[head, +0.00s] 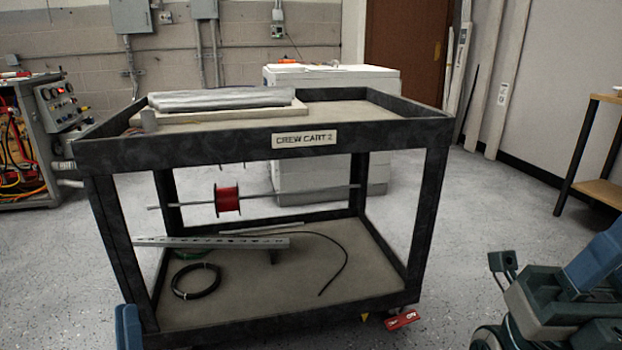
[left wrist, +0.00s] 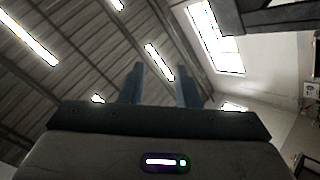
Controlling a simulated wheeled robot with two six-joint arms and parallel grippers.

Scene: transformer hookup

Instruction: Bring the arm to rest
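My left gripper (left wrist: 160,78) shows in the left wrist view with its two blue fingers apart and nothing between them. Behind the fingers is the ceiling with its bright lights, so it points upward. In the head view only a small blue piece of the left gripper (head: 127,327) shows at the bottom edge, in front of the cart's near left leg. Parts of my right arm show at the lower right of the head view. I do not see the fingers of the right gripper.
A black crew cart (head: 255,148) stands ahead, with a wrapped grey slab (head: 222,99) on top and a red spool (head: 228,199) on a rod below. A cable coil (head: 196,281) lies on its lower shelf. A panel with cables (head: 30,150) stands left; a wooden table (head: 600,193) stands right.

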